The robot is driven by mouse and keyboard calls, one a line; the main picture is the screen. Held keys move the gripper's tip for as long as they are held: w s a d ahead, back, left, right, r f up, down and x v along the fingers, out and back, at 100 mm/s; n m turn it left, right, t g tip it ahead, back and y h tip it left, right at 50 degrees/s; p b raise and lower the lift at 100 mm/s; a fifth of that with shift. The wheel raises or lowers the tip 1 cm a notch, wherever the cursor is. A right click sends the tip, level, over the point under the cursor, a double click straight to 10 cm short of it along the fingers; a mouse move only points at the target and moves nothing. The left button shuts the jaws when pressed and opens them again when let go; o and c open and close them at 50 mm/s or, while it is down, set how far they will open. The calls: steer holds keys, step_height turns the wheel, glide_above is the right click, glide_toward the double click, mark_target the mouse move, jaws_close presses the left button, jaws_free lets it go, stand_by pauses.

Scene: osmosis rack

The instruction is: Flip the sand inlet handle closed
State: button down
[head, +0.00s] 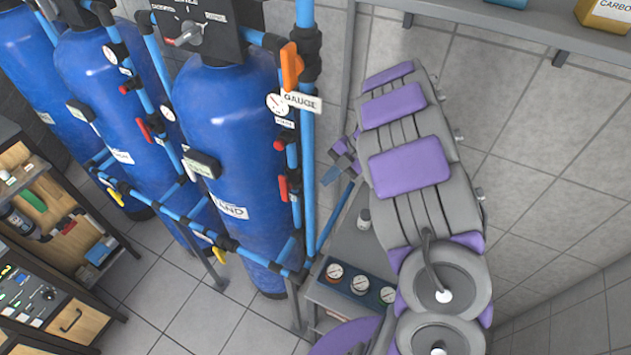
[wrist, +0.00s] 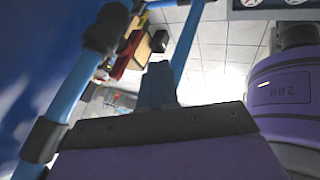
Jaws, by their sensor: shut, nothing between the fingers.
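An orange handle (head: 291,66) sits near the top of the blue tank labelled SAND (head: 230,125), on the pipework at its right side. The handle stands roughly upright in the picture, beside a dark pipe fitting. My gripper (head: 331,174) is right of the tank and lower in the picture than the orange handle, apart from it. In the wrist view its narrow blue-grey fingers (wrist: 158,86) are together and empty. The orange handle cannot be made out clearly in the wrist view.
Red handles (head: 283,188) and a gauge (head: 277,103) sit on the nearby pipes. A vertical blue pipe (head: 308,190) runs between the tank and my gripper. A small table with several gauges (head: 312,290) stands below. A shelf (head: 560,38) is at upper right.

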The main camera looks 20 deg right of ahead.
glide_toward(289, 200)
step_height(289, 200, down, 4)
steer(key=s, duration=0.3)
steer(key=w+a, duration=0.3)
steer(key=shift+a, duration=0.25)
steer(key=shift+d, duration=0.3)
steer(key=shift+f, duration=0.15)
steer(key=shift+f+t+y+b, duration=0.1)
steer(key=shift+t+y+b, duration=0.2)
steer(key=shift+b, duration=0.5)
steer(key=shift+a+b, duration=0.15)
steer(key=shift+b, duration=0.15)
